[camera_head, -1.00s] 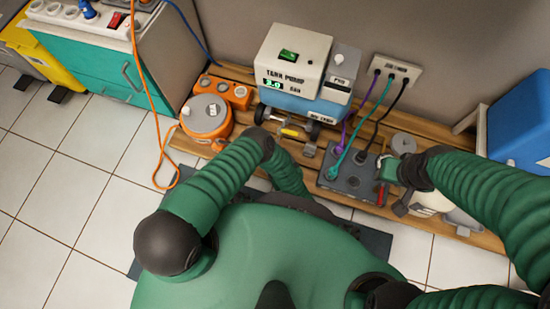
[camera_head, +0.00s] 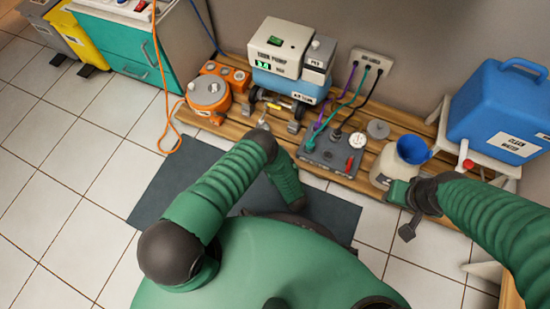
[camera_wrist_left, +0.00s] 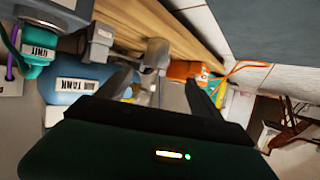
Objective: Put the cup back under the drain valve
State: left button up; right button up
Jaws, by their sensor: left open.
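The drain valve seems to be the yellow-handled fitting (camera_head: 276,105) low at the front of the air tank (camera_head: 290,87). I cannot clearly identify the cup; a small silver-grey piece (camera_head: 263,121) shows by the dark joint of my left arm. In the left wrist view, my left gripper (camera_wrist_left: 158,92) is open, its dark fingers reaching toward the air tank (camera_wrist_left: 78,86). A grey metallic shape (camera_wrist_left: 155,54) shows beyond and between them; I cannot tell whether it is the cup. My right gripper (camera_head: 404,194) is by a white jug (camera_head: 390,172); its jaws are unclear.
The wooden slatted bench (camera_head: 237,128) carries the pump, an orange unit (camera_head: 208,94) and a grey control box (camera_head: 333,151) with cables. A blue canister (camera_head: 500,105) stands at the right.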

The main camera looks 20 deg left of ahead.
pick_arm(q)
jog(key=w+d+r+m+h, duration=0.2)
jog(key=w+d+r+h, duration=0.2)
jog(key=w+r, duration=0.3)
jog(key=w+d+r+m+g+h, duration=0.1)
jog(key=d+r+m+h, duration=0.15)
jog(key=r, duration=0.45)
jog(key=w+d+r+m+h, duration=0.1)
jog(key=w+r+m+h, duration=0.15)
jog(key=r, duration=0.45)
jog(key=s+a+r+g, duration=0.2)
jog(key=s+r, duration=0.2)
jog(key=s, duration=0.4)
jog(key=s+a+r+m+g, duration=0.1)
jog(key=s+a+r+g, duration=0.1)
jog(key=s, duration=0.7)
jog(key=s+a+r+g, duration=0.2)
jog(key=s+a+r, duration=0.2)
jog(key=s, duration=0.5)
notch_tip(320, 180, up, 2)
jog(key=shift+r+g, duration=0.25)
jog(key=shift+g, duration=0.05)
pick_arm(e)
jog(key=shift+s+a+r, duration=0.15)
